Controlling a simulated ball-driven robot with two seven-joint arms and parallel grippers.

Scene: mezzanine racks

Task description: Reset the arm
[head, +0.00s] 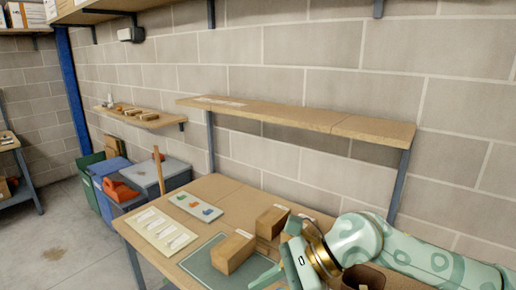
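My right arm (425,258), pale green with darker patches and a gold wrist ring, reaches in from the right over the front right of the wooden workbench. Its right gripper (279,270) points left, low in the head view, just right of a cardboard box (233,252). Part of the gripper is cut off by the bottom edge, so its opening and anything between the fingers cannot be made out. My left gripper and arm are not in view.
The box stands on a grey-green mat (203,263). A second box (271,222) stands behind it. A raised shelf (290,114) spans the back. Bins (160,176) stand beyond the bench.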

